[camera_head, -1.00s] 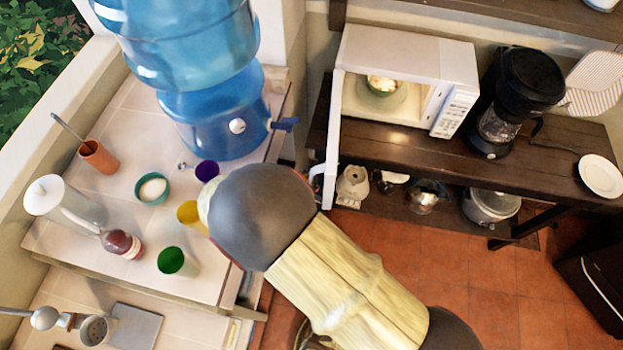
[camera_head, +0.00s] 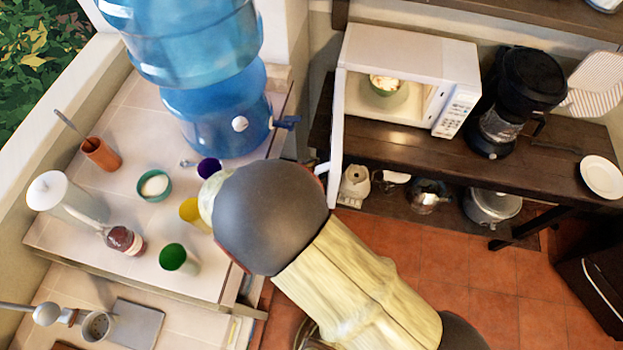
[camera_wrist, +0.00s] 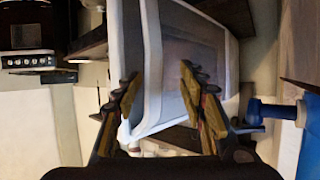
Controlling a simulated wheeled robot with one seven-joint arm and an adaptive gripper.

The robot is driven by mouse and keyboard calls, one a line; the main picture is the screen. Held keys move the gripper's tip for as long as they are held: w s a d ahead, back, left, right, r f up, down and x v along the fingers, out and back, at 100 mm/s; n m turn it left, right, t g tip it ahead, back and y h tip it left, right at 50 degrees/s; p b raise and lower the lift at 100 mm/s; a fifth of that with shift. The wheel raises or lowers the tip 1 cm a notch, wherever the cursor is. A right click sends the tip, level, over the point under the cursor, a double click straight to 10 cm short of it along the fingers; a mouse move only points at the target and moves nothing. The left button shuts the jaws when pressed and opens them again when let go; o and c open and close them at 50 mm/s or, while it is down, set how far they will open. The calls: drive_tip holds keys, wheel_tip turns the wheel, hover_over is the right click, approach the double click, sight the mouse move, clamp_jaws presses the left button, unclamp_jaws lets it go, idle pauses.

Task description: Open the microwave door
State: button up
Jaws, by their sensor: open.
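The white microwave (camera_head: 415,52) stands on the dark wooden shelf, and its interior is visible with a green bowl (camera_head: 386,92) of pale food inside. Its door (camera_head: 337,135) is swung wide open, seen nearly edge-on at the microwave's left side. The white handle (camera_head: 322,169) sticks out from the door toward my arm and is partly hidden by it. In the wrist view, my gripper (camera_wrist: 158,80) is open. The door (camera_wrist: 195,55) and its white handle bar (camera_wrist: 152,50) appear between and beyond the fingers; contact cannot be told. My arm hides the gripper in the head view.
A black coffee maker (camera_head: 518,95) stands right of the microwave, and a white plate (camera_head: 601,177) lies farther right. A blue water dispenser (camera_head: 215,110) and several cups stand on the left counter (camera_head: 110,215). The tiled floor (camera_head: 490,285) at right is open.

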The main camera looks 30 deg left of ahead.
wheel_tip(320, 180, up, 8)
drive_tip(key=shift+w+a+r, duration=0.15)
drive_tip(key=shift+a+r, duration=0.05)
drive_tip(key=shift+a, duration=0.2)
drive_tip(key=s+a+p, duration=0.4)
drive_tip(key=a, duration=0.2)
drive_tip(key=shift+s+r+p, duration=0.15)
drive_tip(key=shift+r+p, duration=0.25)
drive_tip(key=shift+r, duration=0.05)
idle(0.6)
drive_tip(key=shift+a, duration=0.1)
drive_tip(key=shift+p, duration=0.5)
